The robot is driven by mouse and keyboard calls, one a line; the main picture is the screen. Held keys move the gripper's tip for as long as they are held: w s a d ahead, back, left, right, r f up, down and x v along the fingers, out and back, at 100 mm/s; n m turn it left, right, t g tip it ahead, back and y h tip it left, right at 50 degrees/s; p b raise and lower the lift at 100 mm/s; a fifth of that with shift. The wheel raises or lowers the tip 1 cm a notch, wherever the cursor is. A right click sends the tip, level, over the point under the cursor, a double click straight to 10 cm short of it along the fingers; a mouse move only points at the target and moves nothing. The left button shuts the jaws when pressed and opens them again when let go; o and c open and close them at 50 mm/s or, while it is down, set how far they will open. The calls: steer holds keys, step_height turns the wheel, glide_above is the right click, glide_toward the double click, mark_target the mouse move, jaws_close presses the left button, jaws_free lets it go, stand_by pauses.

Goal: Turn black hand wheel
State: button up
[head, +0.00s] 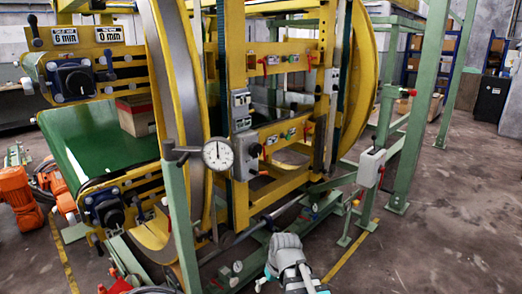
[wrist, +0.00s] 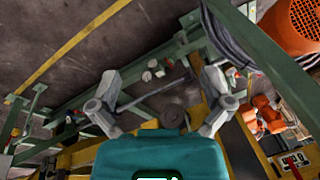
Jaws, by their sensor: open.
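In the wrist view, a dark round part (wrist: 172,117), which may be the black hand wheel, shows between my fingers, just beyond the gripper body. Its lower edge is hidden by that body, and I cannot tell its shape for sure. My gripper (wrist: 163,84) is open, with its two grey fingers spread wide and nothing between the tips. I cannot tell whether it touches the round part. In the head view my grey arm end shows low at the centre, in front of the ring machine's base; the fingertips are not clear there.
The yellow ring machine (head: 240,205) fills the middle, with a dial gauge (head: 218,153) on a green post. A green conveyor (head: 95,140) and orange motors (head: 20,195) stand at left. A grey switch box (head: 371,168) stands at right. Floor (head: 440,235) is clear at lower right.

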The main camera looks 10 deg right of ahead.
steer(key=w+a+r+n+t+y+p, duration=0.1)
steer(key=w+r+n+t+y+p, duration=0.25)
steer(key=w+r, duration=0.6)
steer(key=n+t+y+p, duration=0.3)
steer(key=t+y+p, duration=0.25)
steer(key=t, duration=0.45)
glide_toward(258, 151)
steer(key=v, duration=0.3)
steer(key=shift+s+r+h, duration=0.2)
steer(key=shift+s+h, duration=0.1)
steer(key=shift+s, duration=0.05)
steer(key=shift+w+a, duration=0.1)
steer(key=shift+w, duration=0.05)
steer(key=x, duration=1.3)
steer(key=shift+w+a, duration=0.2)
